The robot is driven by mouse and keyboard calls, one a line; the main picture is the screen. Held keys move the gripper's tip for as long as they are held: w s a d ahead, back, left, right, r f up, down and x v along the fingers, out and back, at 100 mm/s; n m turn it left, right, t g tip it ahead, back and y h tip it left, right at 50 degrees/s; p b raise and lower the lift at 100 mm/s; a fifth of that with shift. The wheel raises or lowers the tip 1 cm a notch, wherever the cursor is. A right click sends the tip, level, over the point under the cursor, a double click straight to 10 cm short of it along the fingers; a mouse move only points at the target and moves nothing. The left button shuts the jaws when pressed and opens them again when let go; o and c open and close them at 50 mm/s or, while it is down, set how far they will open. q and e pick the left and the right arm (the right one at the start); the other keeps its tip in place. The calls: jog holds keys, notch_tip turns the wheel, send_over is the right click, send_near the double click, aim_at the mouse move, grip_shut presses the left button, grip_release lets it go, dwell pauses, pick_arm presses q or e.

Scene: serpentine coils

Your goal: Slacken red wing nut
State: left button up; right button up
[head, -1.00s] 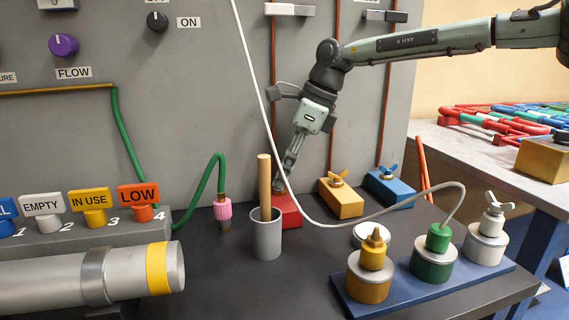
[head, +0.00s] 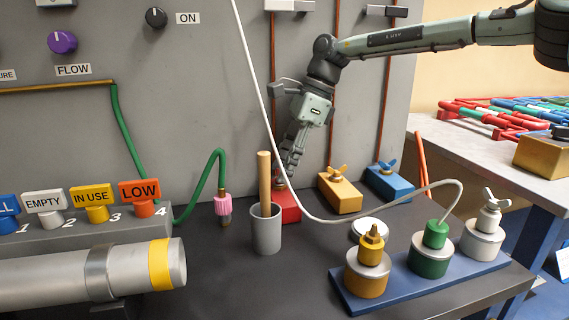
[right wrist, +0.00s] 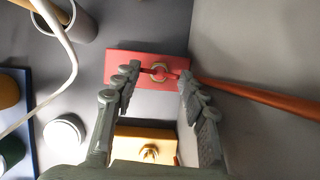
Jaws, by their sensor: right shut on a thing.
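The red wing nut (right wrist: 160,73) stands on the red block (head: 287,207), which sits on the bench against the grey panel. My right gripper (head: 286,176) reaches down to it from above and hides most of the nut in the head view. In the right wrist view, the two fingertips (right wrist: 159,74) lie at either end of the nut's wings, shut on it. The red block (right wrist: 118,64) also shows there, with a ring at the nut's middle. My left gripper is in neither view.
A grey cup (head: 267,232) with a wooden rod stands just in front of the red block. A white cable (head: 300,203) hangs close by. The yellow block (head: 340,194) and blue block (head: 389,184), each with a wing nut, stand to the right.

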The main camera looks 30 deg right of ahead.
jog(key=shift+s+f, duration=0.15)
jog(key=shift+f, duration=0.1)
jog(key=o, duration=1.1)
jog(key=shift+o, duration=0.3)
jog(key=shift+r, duration=0.15)
jog(key=shift+w+r, duration=0.15)
jog(key=shift+w, duration=0.1)
